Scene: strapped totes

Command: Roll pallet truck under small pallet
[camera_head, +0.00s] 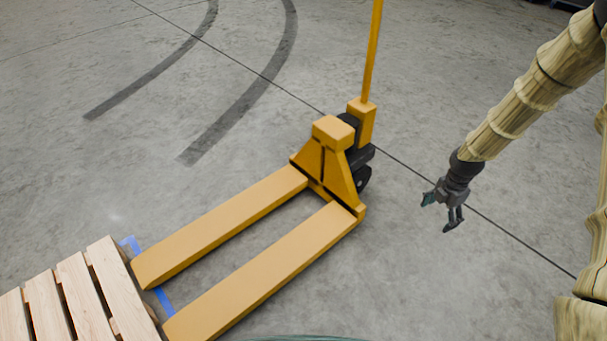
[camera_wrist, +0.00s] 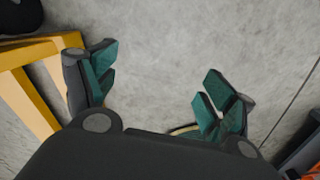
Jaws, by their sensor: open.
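The yellow pallet truck (camera_head: 325,165) stands on the concrete floor in the head view. Its two forks point to the lower left, and its handle (camera_head: 372,50) rises upright past the top edge. The wooden pallet (camera_head: 85,290) lies at the lower left, cut off by the frame. The fork tips are close to the pallet's near edge; I cannot tell whether they touch it. My gripper (camera_head: 440,212) is open and empty, to the right of the truck and apart from it. In the wrist view my gripper (camera_wrist: 155,90) has its fingers spread over bare floor, with part of the yellow truck (camera_wrist: 30,85) at the left.
Blue tape (camera_head: 163,298) marks the floor by the fork tips and the pallet edge. Dark curved tyre marks (camera_head: 230,115) cross the floor behind the truck. The floor around the truck is clear. An orange and dark thing (camera_wrist: 300,155) shows at the wrist view's lower right corner.

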